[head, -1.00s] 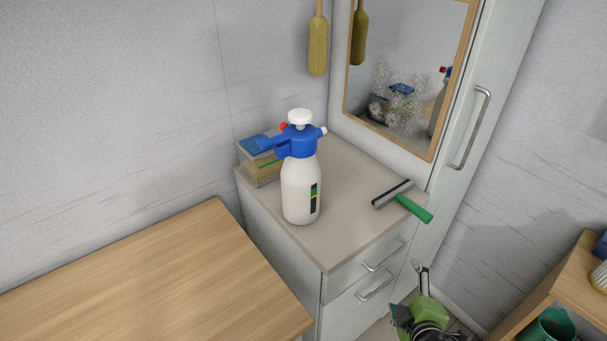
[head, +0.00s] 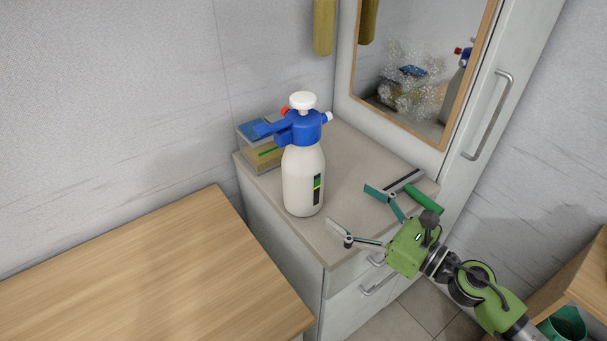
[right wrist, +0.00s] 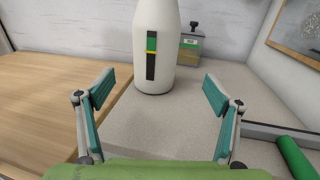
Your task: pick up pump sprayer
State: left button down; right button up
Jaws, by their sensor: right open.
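The pump sprayer (head: 303,180) stands upright on the grey top of a small cabinet. In the right wrist view the bottle (right wrist: 154,50) stands ahead, between and beyond the two spread fingers (right wrist: 160,92). Its blue head is cut off there. My left gripper is not in view.
A squeegee with a green handle (head: 424,199) lies on the cabinet top (head: 345,165), close to my right gripper. A box (head: 262,154) sits behind the sprayer. A wooden table (head: 150,270) is at left. A mirror (head: 420,70) hangs at the back right.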

aim_at(321, 186)
jog(key=p+x, duration=0.2)
jog(key=x, duration=0.5)
jog(key=shift+a+r+p, duration=0.15)
jog(key=shift+a+p, duration=0.1)
jog(key=shift+p, duration=0.05)
jog(key=x, duration=0.1)
jog(key=p+x, duration=0.1)
jog(key=x, duration=0.3)
jog(key=shift+s+a+p, duration=0.2)
jog(key=shift+a+p, duration=0.1)
jog(key=shift+a, duration=0.05)
jog(key=shift+w+a, duration=0.3)
jog(key=shift+a, duration=0.05)
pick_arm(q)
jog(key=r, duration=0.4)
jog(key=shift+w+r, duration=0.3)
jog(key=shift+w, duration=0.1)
pick_arm(e)
jog(key=shift+f, duration=0.2)
jog(key=shift+d, duration=0.1)
jog(key=c, duration=1.8)
jog(key=shift+r, duration=0.2)
jog(key=shift+c, duration=0.4)
jog(key=shift+r, duration=0.1)
